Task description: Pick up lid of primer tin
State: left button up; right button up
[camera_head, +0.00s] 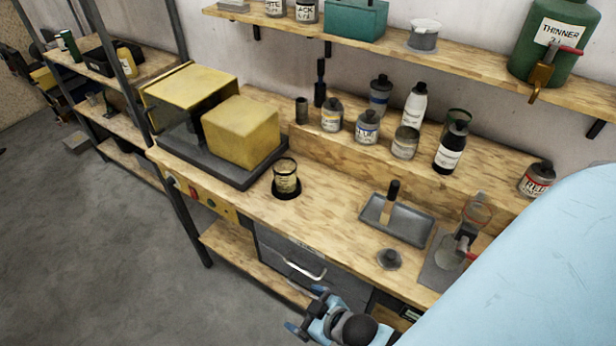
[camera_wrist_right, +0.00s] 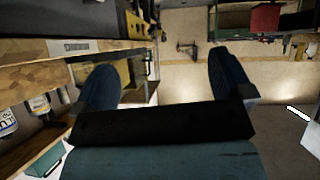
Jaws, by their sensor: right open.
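No label that I can read says primer, so I cannot tell for sure which tin is meant. A small grey tin (camera_head: 405,142) with a pale label stands on the raised ledge of the bench. A small round grey piece (camera_head: 389,259), perhaps a lid, lies near the bench's front edge. My right gripper (camera_head: 306,309) is low in front of the bench, below its top and apart from these things. In the right wrist view its two blue fingers (camera_wrist_right: 160,68) are spread with nothing between them. My left gripper is out of view.
The bench also holds a grey tray (camera_head: 377,210) with a brush, a glass cup (camera_head: 286,177), a yellow block (camera_head: 241,132) and several bottles and tins. A shelf (camera_head: 470,66) hangs above. The floor (camera_head: 90,240) at left is open.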

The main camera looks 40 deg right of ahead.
aim_at(390, 259)
jog(key=z, duration=1.85)
